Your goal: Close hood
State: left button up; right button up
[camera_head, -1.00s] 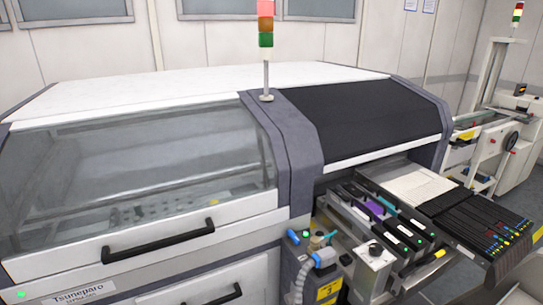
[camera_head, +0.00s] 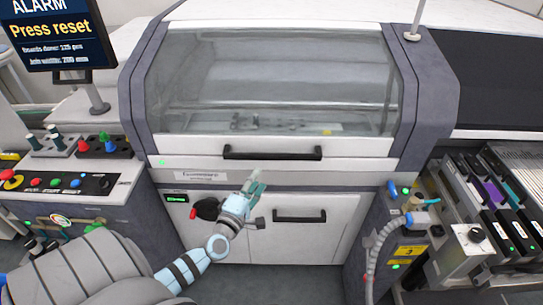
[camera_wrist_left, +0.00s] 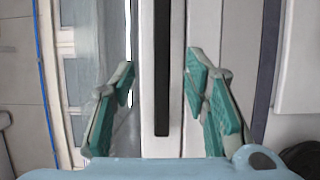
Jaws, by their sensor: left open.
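The hood (camera_head: 270,85) is a clear grey-tinted cover with a white front bar, in the middle of the head view. Its bar sits low, just above the machine's label strip; I cannot tell whether a small gap is left. The black hood handle (camera_head: 272,153) runs across the bar. My left gripper (camera_head: 254,186) is in front of the machine, below and left of the handle's middle in the picture. In the left wrist view the gripper (camera_wrist_left: 160,80) is open and empty, with a black handle bar (camera_wrist_left: 162,70) seen between its fingers, apparently apart from them. My right gripper is out of view.
A lower door with a black handle (camera_head: 300,215) is under the hood. A control panel (camera_head: 65,185) and an alarm screen (camera_head: 55,35) are at left. A grey hose (camera_head: 378,240) and feeders (camera_head: 490,200) are at right.

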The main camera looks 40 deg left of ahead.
aim_at(272, 159)
pick_arm(q)
jog(key=b+x, duration=0.1)
jog(key=x, duration=0.3)
jog(key=b+x, duration=0.1)
jog(key=x, duration=0.3)
jog(key=b+x, duration=0.1)
jog(key=x, duration=0.3)
jog(key=shift+f, duration=0.35)
jog(key=shift+w+r, duration=0.15)
jog(key=shift+c, duration=0.4)
grip_shut()
